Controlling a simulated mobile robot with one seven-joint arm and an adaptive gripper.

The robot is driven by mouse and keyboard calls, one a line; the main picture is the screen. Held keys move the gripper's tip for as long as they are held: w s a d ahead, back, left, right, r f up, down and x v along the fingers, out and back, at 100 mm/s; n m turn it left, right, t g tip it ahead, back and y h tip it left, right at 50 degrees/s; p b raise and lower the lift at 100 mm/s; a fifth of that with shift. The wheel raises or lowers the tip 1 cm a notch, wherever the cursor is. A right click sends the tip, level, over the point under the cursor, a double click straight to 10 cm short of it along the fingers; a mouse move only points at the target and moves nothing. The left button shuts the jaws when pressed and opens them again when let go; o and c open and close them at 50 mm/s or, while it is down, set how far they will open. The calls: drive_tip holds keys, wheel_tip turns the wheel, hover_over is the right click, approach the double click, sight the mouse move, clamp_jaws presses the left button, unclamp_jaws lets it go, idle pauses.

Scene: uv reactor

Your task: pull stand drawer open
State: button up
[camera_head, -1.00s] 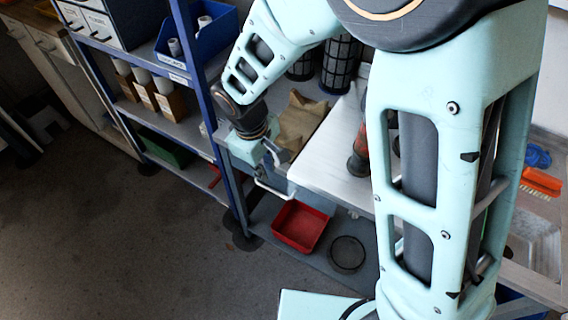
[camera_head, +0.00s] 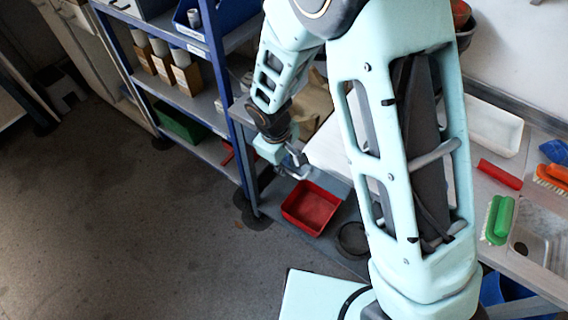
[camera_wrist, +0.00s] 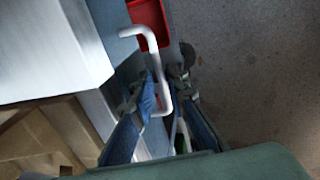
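The stand's drawer (camera_head: 325,181) shows as a grey-blue box under the pale stand top. I cannot tell for sure how far out it stands. Its pale bent bar handle (camera_wrist: 158,62) runs between my fingers in the wrist view. My gripper (camera_wrist: 167,80) is open around the handle, one finger on each side. The left finger lies close against the bar, and a dark gap shows on the right. In the head view my gripper (camera_head: 293,158) is at the drawer's front, small and partly hidden by my wrist.
A red bin (camera_head: 311,208) and a dark round sieve (camera_head: 353,239) are on the low shelf below the drawer. A blue-framed rack (camera_head: 226,95) stands close on the left of my gripper. The floor (camera_head: 150,230) in front is clear.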

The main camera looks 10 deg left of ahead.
clamp_jaws()
drive_tip(key=shift+s, duration=0.2)
